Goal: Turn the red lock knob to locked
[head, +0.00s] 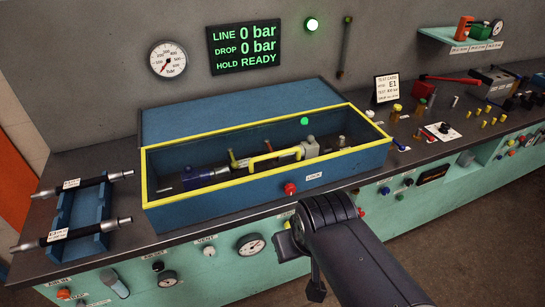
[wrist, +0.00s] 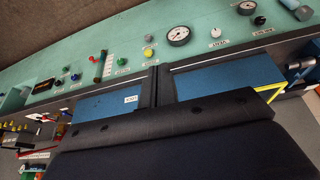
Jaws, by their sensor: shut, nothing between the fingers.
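The red lock knob (head: 290,188) sits on the front wall of a blue box (head: 235,198) with a yellow rim, left of a white LOCK label (head: 313,176). How far the knob is turned is too small to tell. My gripper (wrist: 155,75) shows in the wrist view as narrow dark fingers held together, with nothing between them. They lie in front of the box's front wall, beside the LOCK label (wrist: 131,99). The red knob does not show there. In the head view my dark wrist is right of and below the knob, apart from it in the picture; the fingertips are hidden.
A yellow handle (head: 275,160) spans the box, with hose fittings visible inside. A blue rack (head: 85,215) with hoses stands left. Gauges and knobs line the green bench front (head: 215,275). The display (head: 244,47) reads 0 bar and READY. Small fittings crowd the right bench.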

